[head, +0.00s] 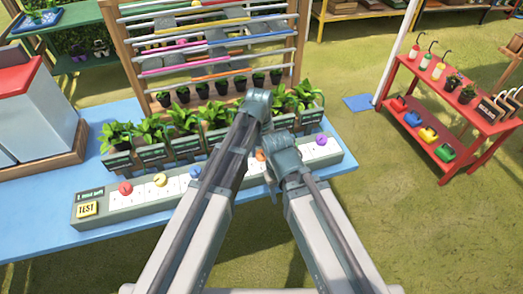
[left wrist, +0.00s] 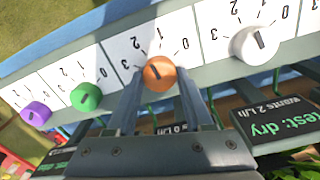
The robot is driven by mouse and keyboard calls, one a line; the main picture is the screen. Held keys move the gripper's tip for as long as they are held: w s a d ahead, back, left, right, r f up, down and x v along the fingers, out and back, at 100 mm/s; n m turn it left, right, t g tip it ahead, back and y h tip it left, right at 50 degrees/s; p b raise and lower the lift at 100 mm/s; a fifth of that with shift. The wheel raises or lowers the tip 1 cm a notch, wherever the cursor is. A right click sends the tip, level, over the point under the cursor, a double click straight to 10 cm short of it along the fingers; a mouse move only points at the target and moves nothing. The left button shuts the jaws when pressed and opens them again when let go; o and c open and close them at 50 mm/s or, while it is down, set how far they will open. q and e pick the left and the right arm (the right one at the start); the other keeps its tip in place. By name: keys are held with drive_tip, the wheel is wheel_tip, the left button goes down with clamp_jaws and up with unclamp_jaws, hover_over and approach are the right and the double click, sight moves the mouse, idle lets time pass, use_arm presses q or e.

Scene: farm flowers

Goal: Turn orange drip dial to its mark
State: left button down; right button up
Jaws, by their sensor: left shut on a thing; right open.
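The orange dial (left wrist: 159,73) sits on a white numbered plate in the left wrist view, with a short dark pointer line on its face. It also shows in the head view (head: 260,155) between my arms. My left gripper (left wrist: 160,84) is shut on the orange dial, one finger at each side. The small sign under it is mostly covered by the gripper, with only "0 L/h" readable. My right gripper (head: 271,190) is open at the front edge of the dial panel, partly hidden by its own wrist.
A white dial (left wrist: 255,45) and a green dial (left wrist: 86,97) flank the orange one; a purple dial (left wrist: 36,113) is farther left. In the head view, red (head: 125,188), yellow (head: 160,180) and blue (head: 195,172) dials and a TEST button (head: 87,209) are left. Potted plants (head: 150,131) stand behind.

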sight(261, 154)
use_arm(q)
drive_tip(key=n, duration=0.5)
drive_tip(key=shift+s+n, duration=0.1)
drive_tip(key=shift+n, duration=0.2)
drive_tip(key=n, duration=0.4)
drive_tip(key=shift+n, duration=0.6)
drive_tip(key=shift+c, duration=1.4)
unclamp_jaws()
wheel_tip(261, 154, up, 14)
drive_tip(key=p, duration=1.3)
drive_tip(key=shift+a+p, duration=0.15)
drive_tip(key=shift+p, duration=0.25)
